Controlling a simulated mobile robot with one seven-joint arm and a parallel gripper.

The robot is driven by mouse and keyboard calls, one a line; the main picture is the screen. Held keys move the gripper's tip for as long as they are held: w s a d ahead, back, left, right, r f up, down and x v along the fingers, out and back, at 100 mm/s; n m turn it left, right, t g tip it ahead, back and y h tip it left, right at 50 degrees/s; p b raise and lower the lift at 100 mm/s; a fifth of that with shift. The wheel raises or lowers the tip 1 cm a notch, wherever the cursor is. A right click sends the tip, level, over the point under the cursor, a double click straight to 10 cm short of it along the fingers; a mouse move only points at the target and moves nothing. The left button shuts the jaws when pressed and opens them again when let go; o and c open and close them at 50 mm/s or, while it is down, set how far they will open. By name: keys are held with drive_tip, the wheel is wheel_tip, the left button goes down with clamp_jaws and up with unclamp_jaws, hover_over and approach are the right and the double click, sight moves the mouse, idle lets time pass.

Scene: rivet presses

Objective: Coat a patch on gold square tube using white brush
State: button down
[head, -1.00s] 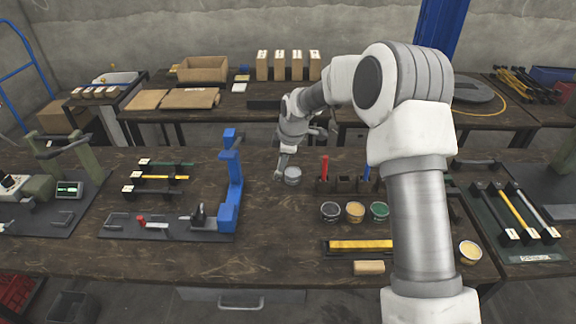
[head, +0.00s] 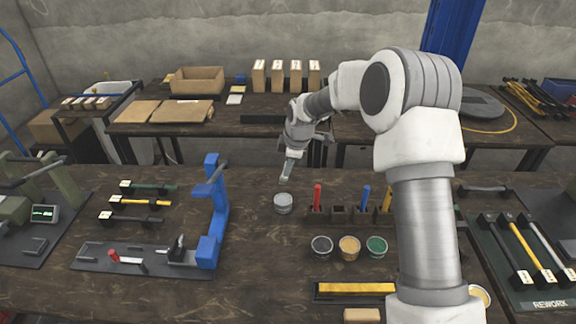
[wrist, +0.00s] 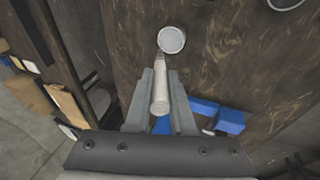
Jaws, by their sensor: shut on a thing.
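My gripper (wrist: 161,92) is shut on the white brush (wrist: 161,98), whose bristle end points toward the grey can. A gold square tube (head: 356,289) lies in a dark holder at the table's front, right of centre. I cannot make out any coated patch on it.
A rack with red (head: 317,197) and blue (head: 365,197) handled tools stands right of the can. Dark, yellow and green paint pots (head: 349,246) sit before it. A blue press (head: 212,215) stands to the left. Bare tabletop lies between press and pots.

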drive_tip(key=shift+w+f, duration=0.1)
drive_tip(key=shift+f, duration=0.05)
drive_tip(key=shift+f+b, duration=1.65)
drive_tip(key=shift+f, duration=1.2)
drive_tip(key=shift+f+b, duration=0.5)
drive_tip(key=shift+f, duration=0.1)
drive_tip(key=shift+r+p, duration=1.95)
drive_tip(key=shift+r, duration=1.65)
